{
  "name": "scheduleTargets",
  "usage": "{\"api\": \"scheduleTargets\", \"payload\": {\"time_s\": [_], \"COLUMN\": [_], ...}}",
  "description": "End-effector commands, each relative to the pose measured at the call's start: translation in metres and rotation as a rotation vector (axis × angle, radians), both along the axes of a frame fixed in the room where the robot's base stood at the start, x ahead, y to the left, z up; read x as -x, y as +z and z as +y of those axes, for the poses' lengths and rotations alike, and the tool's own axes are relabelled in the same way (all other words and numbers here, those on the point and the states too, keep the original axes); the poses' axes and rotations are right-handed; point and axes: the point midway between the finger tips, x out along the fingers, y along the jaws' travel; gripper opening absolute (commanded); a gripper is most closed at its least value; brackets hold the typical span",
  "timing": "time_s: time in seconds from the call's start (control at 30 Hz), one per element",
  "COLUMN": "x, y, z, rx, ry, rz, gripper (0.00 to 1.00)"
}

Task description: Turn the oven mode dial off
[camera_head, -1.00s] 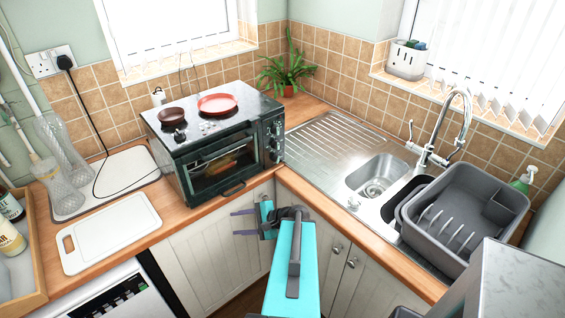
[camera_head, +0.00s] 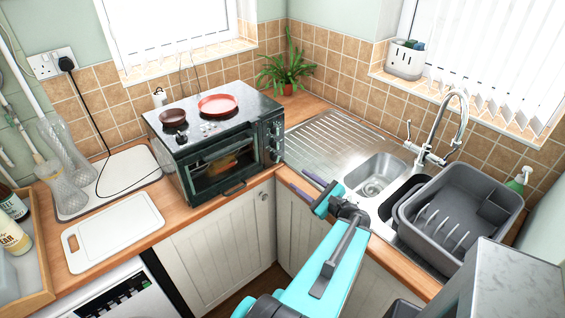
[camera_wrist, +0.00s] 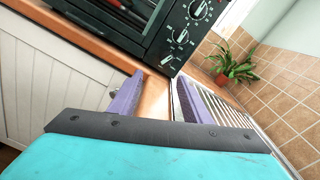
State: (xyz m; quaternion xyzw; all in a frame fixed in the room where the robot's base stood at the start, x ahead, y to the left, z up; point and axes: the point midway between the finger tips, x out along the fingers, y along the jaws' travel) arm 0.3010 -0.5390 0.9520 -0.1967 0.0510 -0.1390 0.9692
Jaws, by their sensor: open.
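The oven (camera_head: 222,165) is a black countertop mini oven in the corner, with a glass door on its front. Its control panel (camera_head: 273,140) is at the right end of the front. In the wrist view several round dials with pale markings run down the panel: an upper dial (camera_wrist: 197,9), a middle dial (camera_wrist: 180,37) and a lower dial (camera_wrist: 167,60). I cannot tell which is the mode dial or read its setting. My gripper (camera_head: 304,184) has purple fingers, is open and empty, and is apart from the dials, in front of and below them. It also shows in the wrist view (camera_wrist: 160,77).
A red pan (camera_head: 217,104) and a brown pan (camera_head: 173,117) sit on the oven top. The steel sink (camera_head: 374,176) and a grey dish rack (camera_head: 460,215) are to the right. A plant (camera_head: 287,70) stands behind. The wooden counter edge (camera_wrist: 152,100) lies close to my fingers.

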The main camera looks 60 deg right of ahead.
Motion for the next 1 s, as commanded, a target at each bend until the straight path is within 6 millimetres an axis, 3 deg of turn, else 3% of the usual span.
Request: {"api": "scheduleTargets", "payload": {"time_s": [0.2, 0.5, 0.77, 1.0], "x": [0.018, 0.018, 0.013, -0.003], "y": [0.003, 0.004, 0.002, 0.001], "z": [-0.002, -0.002, -0.004, -0.009], "rx": [-0.094, -0.099, -0.097, -0.097], "ry": [-0.033, -0.033, -0.032, -0.032], "rz": [-0.074, -0.079, -0.078, -0.079], "gripper": [0.44, 0.44, 0.44, 0.44]}}
